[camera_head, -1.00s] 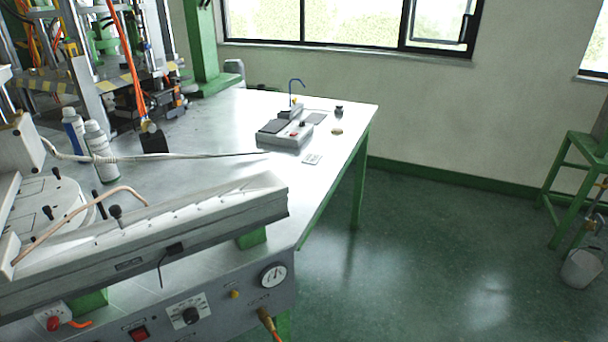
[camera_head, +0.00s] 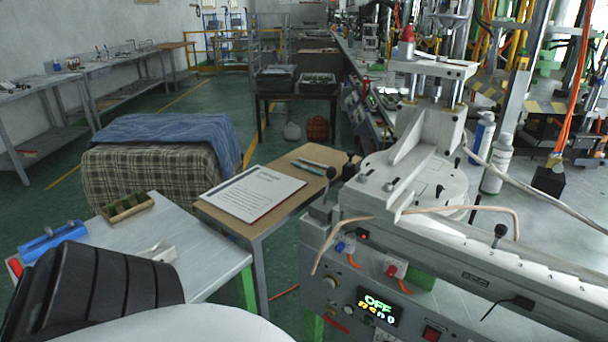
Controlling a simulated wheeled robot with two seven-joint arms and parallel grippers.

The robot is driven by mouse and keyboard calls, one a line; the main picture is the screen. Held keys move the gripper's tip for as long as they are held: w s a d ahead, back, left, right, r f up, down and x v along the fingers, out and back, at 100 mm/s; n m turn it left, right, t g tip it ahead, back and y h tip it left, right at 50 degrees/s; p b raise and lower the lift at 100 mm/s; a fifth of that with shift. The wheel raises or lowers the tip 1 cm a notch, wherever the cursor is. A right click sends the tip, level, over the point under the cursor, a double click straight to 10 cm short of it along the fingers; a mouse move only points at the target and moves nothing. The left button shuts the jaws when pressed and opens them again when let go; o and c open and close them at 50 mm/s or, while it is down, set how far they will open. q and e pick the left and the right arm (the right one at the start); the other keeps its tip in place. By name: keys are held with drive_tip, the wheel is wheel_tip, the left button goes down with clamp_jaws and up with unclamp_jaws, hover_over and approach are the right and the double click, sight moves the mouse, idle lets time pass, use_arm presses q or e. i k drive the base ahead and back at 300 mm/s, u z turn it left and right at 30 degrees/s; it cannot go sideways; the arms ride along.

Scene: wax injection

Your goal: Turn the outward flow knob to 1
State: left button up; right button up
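The wax injection machine (camera_head: 455,245) stands at the right, with a round white top plate and a long sloped rail. Left of the display are two small round knobs, an upper knob (camera_head: 330,283) and a lower knob (camera_head: 348,310). Above the display are a blue fitting (camera_head: 345,246) and a red fitting (camera_head: 397,269). A red switch (camera_head: 432,333) is at the bottom edge. I cannot tell which control is the outward flow knob. Neither gripper is in view.
A wooden table (camera_head: 225,215) with a clipboard (camera_head: 252,192) stands left of the machine, beside a grey table (camera_head: 185,235) with a blue tool (camera_head: 52,240). A cloth-covered block (camera_head: 160,155) lies behind. Bottles (camera_head: 497,165) stand at the right. Green floor is open at left.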

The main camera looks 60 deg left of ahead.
sight(391, 271)
drive_tip(key=u, duration=1.65)
